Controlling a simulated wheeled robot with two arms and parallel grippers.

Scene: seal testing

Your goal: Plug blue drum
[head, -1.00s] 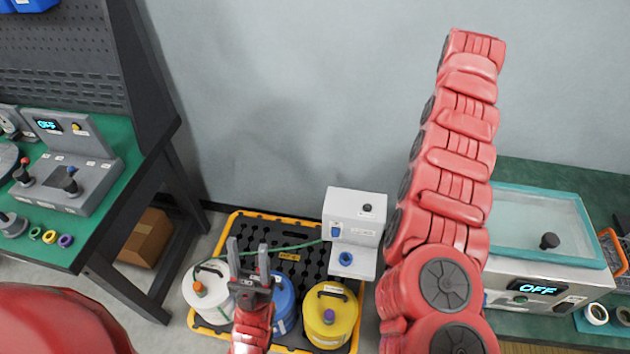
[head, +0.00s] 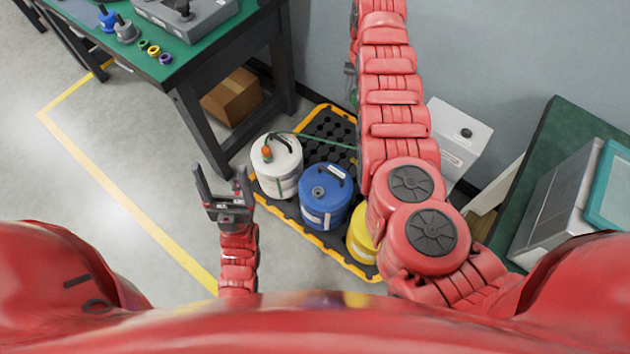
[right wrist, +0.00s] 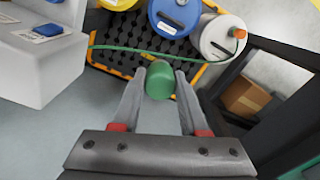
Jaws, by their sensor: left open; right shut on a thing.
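The blue drum (head: 325,205) stands upright on the spill pallet (head: 343,260), between the white drum (head: 278,175) and the yellow drum (head: 360,240). A round port shows on its top; I see no coloured plug in it. It also shows at the top of the right wrist view (right wrist: 176,18). My right gripper (right wrist: 162,82) is shut on a green rounded piece (right wrist: 160,72), apart from the drums. In the head view that gripper is mostly hidden behind my right arm. My left gripper (head: 221,182) is open and empty, left of the white drum.
A green hose (head: 318,140) runs from the white drum's orange fitting across the pallet. A white box unit (head: 460,135) stands right of my arm. A green-topped workbench (head: 190,50) with rings and plugs is at upper left, a cardboard box (head: 233,97) beneath. Floor at left is clear.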

